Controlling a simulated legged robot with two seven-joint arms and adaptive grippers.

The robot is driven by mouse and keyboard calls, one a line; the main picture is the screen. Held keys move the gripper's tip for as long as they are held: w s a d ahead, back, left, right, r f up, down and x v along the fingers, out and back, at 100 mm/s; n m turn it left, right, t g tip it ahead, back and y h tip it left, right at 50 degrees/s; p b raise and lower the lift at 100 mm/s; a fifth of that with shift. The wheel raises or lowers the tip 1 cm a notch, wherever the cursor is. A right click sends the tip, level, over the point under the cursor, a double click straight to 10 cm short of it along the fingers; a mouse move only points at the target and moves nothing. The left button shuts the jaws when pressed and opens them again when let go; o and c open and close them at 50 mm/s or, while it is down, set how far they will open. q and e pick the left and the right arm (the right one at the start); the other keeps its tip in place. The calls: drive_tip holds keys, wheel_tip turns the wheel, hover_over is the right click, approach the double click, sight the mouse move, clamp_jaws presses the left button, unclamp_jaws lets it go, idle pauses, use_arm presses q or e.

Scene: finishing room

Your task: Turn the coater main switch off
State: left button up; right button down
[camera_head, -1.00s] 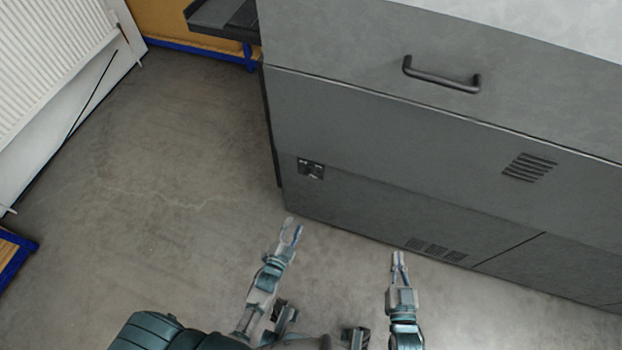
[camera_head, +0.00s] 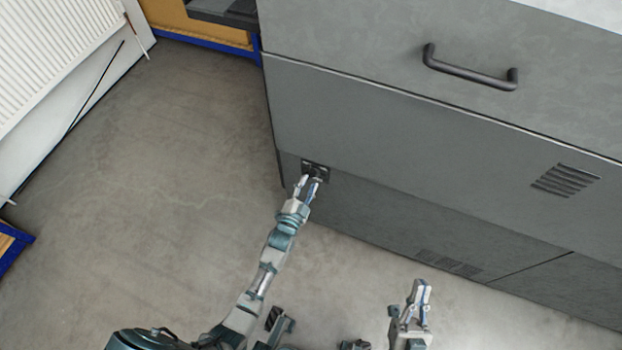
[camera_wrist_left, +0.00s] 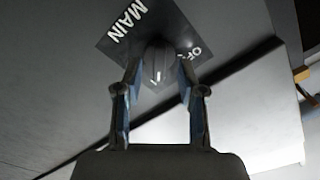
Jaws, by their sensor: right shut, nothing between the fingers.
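The main switch is a dark plate (camera_head: 325,171) low on the left part of the grey machine front. In the left wrist view the plate (camera_wrist_left: 120,45) reads MAIN, with OFF partly visible at its right. A dark rotary knob (camera_wrist_left: 158,62) sits on it, with small white marks at its lower end; I cannot tell its exact setting. My left gripper (camera_head: 311,181) is at the switch. In the left wrist view its open fingers (camera_wrist_left: 159,78) stand on either side of the knob, with slim gaps showing. My right gripper (camera_head: 420,288) is shut and empty, clear of the machine.
The grey machine (camera_head: 400,130) fills the right side, with a dark bar handle (camera_head: 470,70) and vent slots (camera_head: 565,180). A white radiator (camera_head: 60,50) stands at the upper left. The concrete floor (camera_head: 150,200) left of the machine is clear.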

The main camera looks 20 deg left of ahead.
sight(313, 174)
use_arm(q)
drive_tip(key=shift+w+d, duration=0.15)
drive_tip(key=shift+w, duration=0.85)
clamp_jaws()
drive_tip(key=shift+d+r, duration=0.15)
drive_tip(key=shift+d, duration=0.05)
use_arm(e)
drive_tip(key=shift+s+d+r+m+t, duration=0.3)
drive_tip(key=shift+s+d+r+t, duration=0.15)
drive_tip(key=shift+s+t, duration=0.15)
